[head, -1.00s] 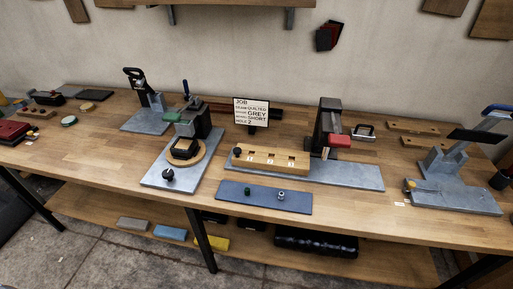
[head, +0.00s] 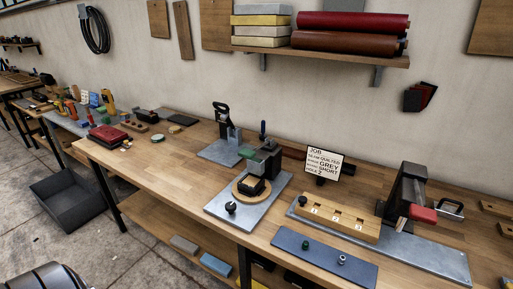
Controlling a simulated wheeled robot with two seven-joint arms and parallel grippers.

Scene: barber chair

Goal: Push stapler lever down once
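I see several bench tools with handles and cannot tell for sure which is the stapler. One with a green grip (head: 246,152) stands over a round wooden disc (head: 239,195) with a dark block, on a grey metal base (head: 231,211). One with a black loop handle (head: 221,112) stands upright behind it on its own grey plate (head: 220,153). One with a red grip (head: 423,214) and a dark upright body (head: 402,189) stands to the right on a long plate. Neither of my grippers is in view.
A wooden block with numbered slots (head: 338,219) and a blue-grey plate with two knobs (head: 324,257) lie near the front edge. A job sign (head: 324,165) stands behind. A shelf (head: 320,53) overhangs the bench. A dark bin (head: 70,206) is on the floor left.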

